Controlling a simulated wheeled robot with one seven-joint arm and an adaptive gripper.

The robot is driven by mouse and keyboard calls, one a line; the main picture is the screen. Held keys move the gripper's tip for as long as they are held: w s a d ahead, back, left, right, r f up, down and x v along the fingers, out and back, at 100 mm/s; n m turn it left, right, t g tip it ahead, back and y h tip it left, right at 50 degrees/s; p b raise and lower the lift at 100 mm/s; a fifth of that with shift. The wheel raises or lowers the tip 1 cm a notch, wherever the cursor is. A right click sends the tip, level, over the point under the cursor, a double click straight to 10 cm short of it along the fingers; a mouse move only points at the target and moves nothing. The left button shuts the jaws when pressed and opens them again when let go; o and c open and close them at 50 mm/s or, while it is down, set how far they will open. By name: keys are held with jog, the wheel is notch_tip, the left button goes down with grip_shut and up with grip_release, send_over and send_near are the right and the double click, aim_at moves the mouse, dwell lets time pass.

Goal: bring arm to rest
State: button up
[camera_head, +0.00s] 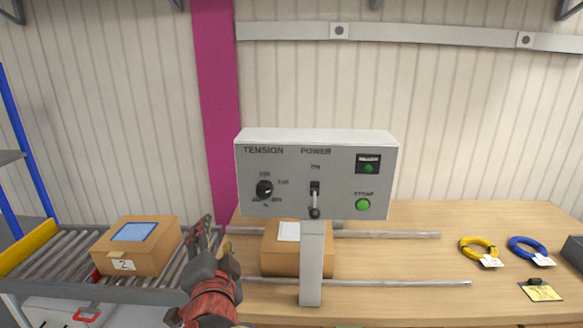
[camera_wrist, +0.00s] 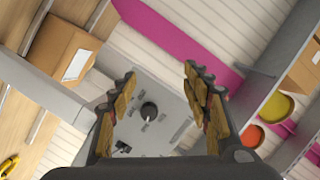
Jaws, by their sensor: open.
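My gripper (camera_head: 213,245) is raised to the left of the control panel, between it and the roller conveyor, with its fingers pointing up in the head view. In the wrist view my gripper (camera_wrist: 160,95) is open, with nothing between its fingers. The grey control panel (camera_head: 335,140) stands on a post on the table and carries a tension knob, a power switch and a green button. Its face also shows in the wrist view (camera_wrist: 172,112), beyond the fingers.
A cardboard box (camera_head: 125,262) sits on the roller conveyor (camera_head: 45,268) at left. Another box (camera_head: 280,262) is behind the panel's post, between rails on the wooden table (camera_head: 420,310). Yellow (camera_head: 474,245) and blue (camera_head: 525,246) cable coils and a yellow note (camera_head: 541,292) lie at right.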

jog(key=s+a+f+n+g+y, duration=0.5)
jog(key=s+a+f+n+g, duration=0.15)
jog(key=s, duration=0.25)
jog(key=s+d+f+n+g+h, duration=0.2)
jog(key=s+d+f+n+g, duration=0.3)
jog(key=d, duration=0.5)
jog(key=s+d+f+m+h, duration=0.1)
jog(key=s+d+h, duration=0.1)
jog(key=d, duration=0.9)
jog(key=s+d+f+m+t+h, duration=0.1)
jog(key=s+d+h, duration=0.1)
jog(key=d, duration=1)
jog(key=s+d+m+h, duration=0.2)
jog(key=s+d+h, duration=0.1)
jog(key=d, duration=0.8)
jog(key=shift+d+f+h, duration=0.15)
jog(key=shift+f+h, duration=0.25)
jog(key=shift+t, duration=0.25)
